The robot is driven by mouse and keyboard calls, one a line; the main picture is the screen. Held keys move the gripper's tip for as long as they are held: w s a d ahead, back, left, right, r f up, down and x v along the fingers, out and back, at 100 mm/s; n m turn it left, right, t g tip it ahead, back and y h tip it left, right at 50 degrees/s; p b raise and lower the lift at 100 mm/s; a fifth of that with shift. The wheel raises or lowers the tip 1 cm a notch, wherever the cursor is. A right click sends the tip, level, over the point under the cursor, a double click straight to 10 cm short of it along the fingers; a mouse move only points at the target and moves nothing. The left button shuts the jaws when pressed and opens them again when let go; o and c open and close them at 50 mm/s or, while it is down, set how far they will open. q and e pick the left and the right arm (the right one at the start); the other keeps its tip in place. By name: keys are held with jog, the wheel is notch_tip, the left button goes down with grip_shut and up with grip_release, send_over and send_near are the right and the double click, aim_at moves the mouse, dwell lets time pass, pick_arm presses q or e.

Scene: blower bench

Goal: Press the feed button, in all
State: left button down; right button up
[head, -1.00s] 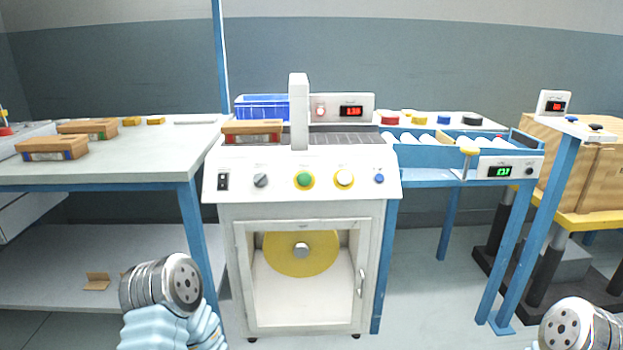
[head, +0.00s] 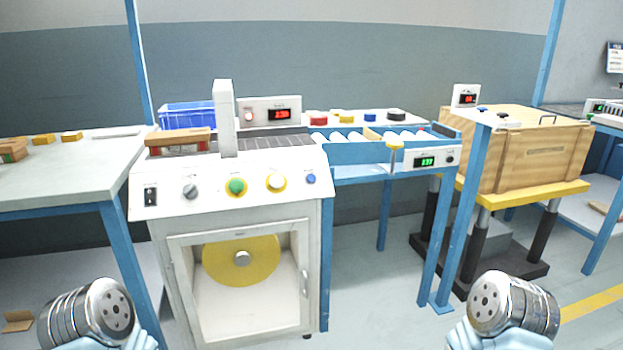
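A white machine (head: 232,182) stands left of centre with a sloped control panel. The panel carries a black rocker switch (head: 150,195), a grey knob (head: 190,191), a green button (head: 236,187) in a yellow ring, a white button (head: 276,182) in a yellow ring and a small blue button (head: 311,179). The labels are too small to read, so I cannot tell which is the feed button. My two arms show only as round metal joints at the bottom left and bottom right, apart from the panel. No gripper fingers are visible.
A brown-topped block (head: 180,138) lies on the machine's left side, before a blue bin (head: 187,115). A roller conveyor (head: 365,152) with a green display (head: 425,161) runs right. A wooden crate (head: 530,150) stands farther right. A table (head: 75,175) is at left.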

grip_shut()
dwell(1.4)
